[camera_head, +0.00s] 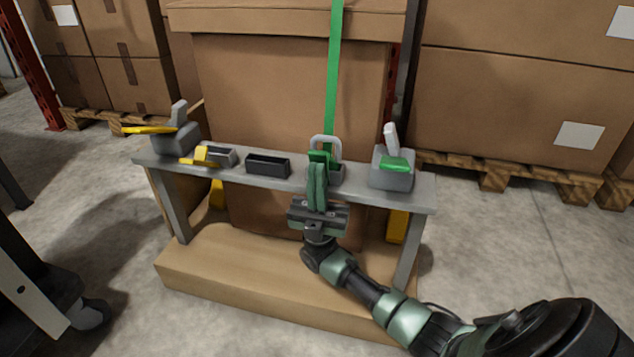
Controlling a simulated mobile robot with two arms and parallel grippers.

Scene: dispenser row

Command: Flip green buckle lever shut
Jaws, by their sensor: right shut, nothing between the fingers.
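The green strap (334,75) hangs down in front of the tall carton to a buckle on the grey bench. The buckle's pale grey loop-shaped lever (325,143) stands up above its grey body (338,174). My right gripper (319,165) is shut and empty, with its green fingers upright in front of the buckle and overlapping it in the view. They hide much of the buckle body; I cannot tell whether they touch it. My left gripper is not in view.
On the grey bench (425,189) stand a grey dispenser with a green piece (393,171) at right, a black tray (268,166), a small grey box with a yellow piece (208,155), and a grey dispenser with a yellow strip (174,135) at left. Cartons on pallets stand behind.

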